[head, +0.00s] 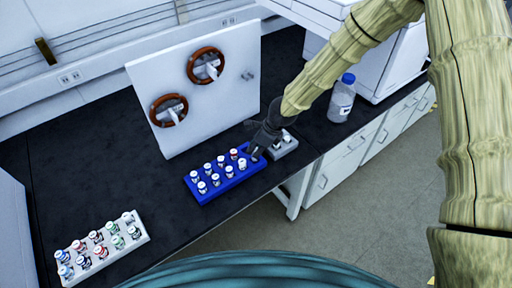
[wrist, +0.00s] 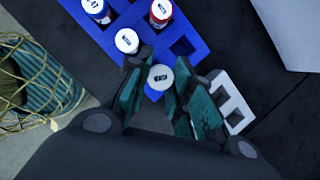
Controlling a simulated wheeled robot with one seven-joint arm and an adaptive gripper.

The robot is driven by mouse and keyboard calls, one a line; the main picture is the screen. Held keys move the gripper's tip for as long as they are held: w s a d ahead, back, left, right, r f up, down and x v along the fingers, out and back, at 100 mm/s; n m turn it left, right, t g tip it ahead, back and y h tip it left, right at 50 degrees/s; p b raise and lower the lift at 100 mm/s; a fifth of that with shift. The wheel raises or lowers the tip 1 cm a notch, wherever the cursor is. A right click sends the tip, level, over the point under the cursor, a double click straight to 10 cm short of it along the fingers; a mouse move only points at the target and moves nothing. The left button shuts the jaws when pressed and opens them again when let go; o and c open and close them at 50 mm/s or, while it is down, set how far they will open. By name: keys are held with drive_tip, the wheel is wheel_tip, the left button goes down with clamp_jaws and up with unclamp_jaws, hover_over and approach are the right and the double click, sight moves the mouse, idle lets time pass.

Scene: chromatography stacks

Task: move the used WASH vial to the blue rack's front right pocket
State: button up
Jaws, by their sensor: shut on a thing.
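My gripper (head: 262,146) is at the right end of the blue rack (head: 230,190). In the wrist view my gripper (wrist: 155,90) is shut on a white-capped vial (wrist: 160,77), with one finger on each side. The cap's print is too small to read. The vial is at the corner of the blue rack (wrist: 158,45), over its end pocket; I cannot tell whether its base is inside the pocket. An empty pocket (wrist: 183,47) shows beside it. A white-capped vial (wrist: 127,41) stands in the neighbouring pocket.
A small grey rack (head: 286,150) stands just right of the blue rack, close to my fingers. A white rack (head: 140,238) of several vials is at front left. A blue-capped bottle (head: 341,100) stands at back right. The bench's front edge is close.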

drive_tip(key=shift+f+b, duration=0.7)
drive_tip(key=shift+f, duration=0.3)
drive_tip(key=shift+f, duration=0.35)
idle(0.3)
drive_tip(key=o, duration=1.2)
drive_tip(key=shift+o, duration=0.2)
drive_tip(key=shift+r+p, duration=2.4)
drive_tip(key=shift+r, duration=1.15)
